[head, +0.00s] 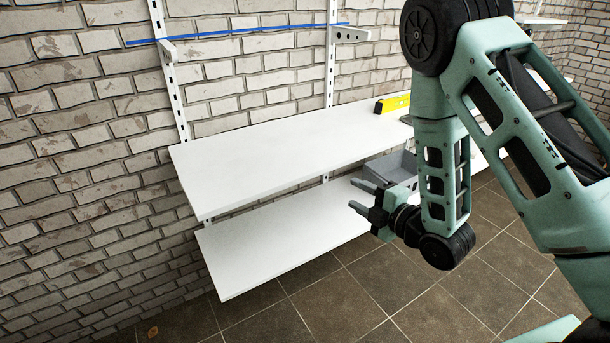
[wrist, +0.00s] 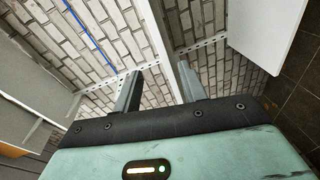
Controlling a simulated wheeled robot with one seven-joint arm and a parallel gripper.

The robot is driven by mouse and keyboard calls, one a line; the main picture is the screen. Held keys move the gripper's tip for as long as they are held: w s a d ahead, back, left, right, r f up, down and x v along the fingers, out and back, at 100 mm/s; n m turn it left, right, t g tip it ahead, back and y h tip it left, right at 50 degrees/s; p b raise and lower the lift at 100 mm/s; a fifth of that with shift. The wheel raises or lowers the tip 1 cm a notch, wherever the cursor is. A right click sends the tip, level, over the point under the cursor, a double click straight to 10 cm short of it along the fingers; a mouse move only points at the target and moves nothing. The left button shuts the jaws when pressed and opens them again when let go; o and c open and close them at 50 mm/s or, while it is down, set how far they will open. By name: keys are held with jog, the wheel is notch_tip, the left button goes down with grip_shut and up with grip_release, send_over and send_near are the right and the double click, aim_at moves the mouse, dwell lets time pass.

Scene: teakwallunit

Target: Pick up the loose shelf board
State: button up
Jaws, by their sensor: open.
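Two long white boards run along the brick wall in the head view, an upper board (head: 270,155) and a lower board (head: 270,246). Both lie level, and I cannot tell from their look which one is loose. My gripper (head: 362,197) is open and empty, in front of the boards and left of the grey bin. In the wrist view the two fingers (wrist: 160,88) point toward the wall. A narrow white board edge (wrist: 166,45) shows between them, and I cannot tell whether they touch it. A broad white board face (wrist: 268,35) shows at right.
A yellow object (head: 392,103) lies on the upper board. The grey bin (head: 392,167) sits on the lower board, partly behind my arm. Bare brackets (head: 352,35) stick out above, near a blue line (head: 240,33). The tiled floor (head: 330,300) in front is clear.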

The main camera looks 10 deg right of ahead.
jog(key=d+f+n+t, duration=0.1)
jog(key=d+f, duration=0.1)
send_near(321, 172)
jog(key=shift+y, duration=0.3)
jog(key=x, duration=0.5)
jog(key=shift+w+d+p, duration=0.2)
jog(key=shift+d+p, duration=0.15)
jog(key=shift+a+p+x, duration=0.1)
jog(key=shift+p+x, duration=0.1)
jog(key=shift+x, duration=1.4)
jog(key=shift+a+p+x, duration=0.15)
jog(key=shift+x, duration=1.45)
jog(key=shift+s+f, duration=0.2)
grip_shut()
jog(key=shift+r, duration=0.1)
